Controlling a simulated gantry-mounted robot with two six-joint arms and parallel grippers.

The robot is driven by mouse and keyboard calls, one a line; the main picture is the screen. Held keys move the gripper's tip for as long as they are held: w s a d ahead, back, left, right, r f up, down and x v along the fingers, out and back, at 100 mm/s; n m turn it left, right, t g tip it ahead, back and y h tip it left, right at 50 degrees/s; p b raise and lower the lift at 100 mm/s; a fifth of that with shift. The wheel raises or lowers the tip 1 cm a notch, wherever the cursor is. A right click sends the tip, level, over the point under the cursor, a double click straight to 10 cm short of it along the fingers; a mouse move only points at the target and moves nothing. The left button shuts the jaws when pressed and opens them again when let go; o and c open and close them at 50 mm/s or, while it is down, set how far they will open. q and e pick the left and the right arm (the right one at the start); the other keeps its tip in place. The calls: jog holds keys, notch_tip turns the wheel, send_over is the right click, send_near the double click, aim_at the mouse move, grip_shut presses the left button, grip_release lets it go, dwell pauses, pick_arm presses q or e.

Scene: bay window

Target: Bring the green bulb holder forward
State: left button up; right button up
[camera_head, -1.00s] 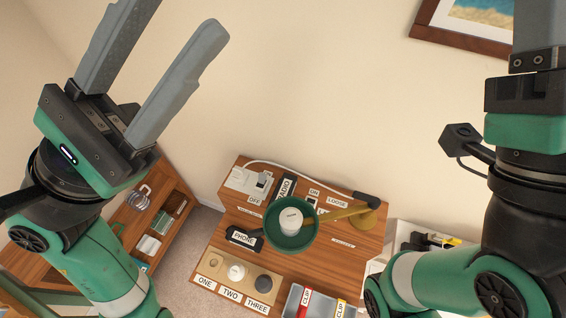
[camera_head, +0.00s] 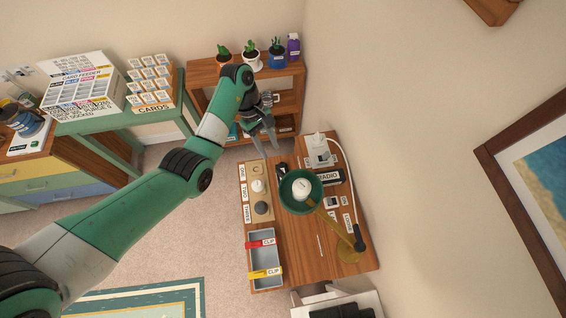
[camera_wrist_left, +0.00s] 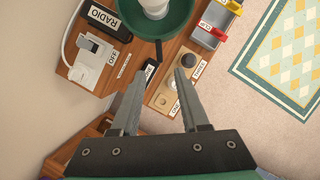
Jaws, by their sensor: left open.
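The green bulb holder (camera_head: 288,203) is a round green lamp shade facing up, with a white bulb (camera_head: 302,188) inside. A brass arm (camera_head: 331,222) joins it to a round brass base on the wooden desk (camera_head: 292,262). The shade also shows at the top of the left wrist view (camera_wrist_left: 183,30), partly cut off. My left gripper (camera_head: 264,147) is open and empty, apart from the shade, above it in the head view, near the desk's far end. In the left wrist view its fingers (camera_wrist_left: 162,72) point toward the desk, below the shade. My right gripper is not in view.
A wooden board with numbered knobs (camera_head: 261,208), a grey tray with red and yellow clips (camera_head: 263,262), a radio (camera_head: 328,177) and a white switch box (camera_head: 318,150) crowd the desk. A plant shelf (camera_head: 204,80) stands behind my arm. Carpet (camera_head: 190,245) is clear at left.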

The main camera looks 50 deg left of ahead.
aim_at(279, 170)
pick_arm(q)
jog(key=b+x, duration=0.7)
jog(key=x, duration=0.2)
jog(key=shift+a, duration=0.15)
jog(key=shift+b+x, duration=0.4)
jog(key=shift+x, duration=0.65)
jog(key=shift+d+f, duration=0.25)
jog(key=shift+d, duration=0.1)
grip_shut()
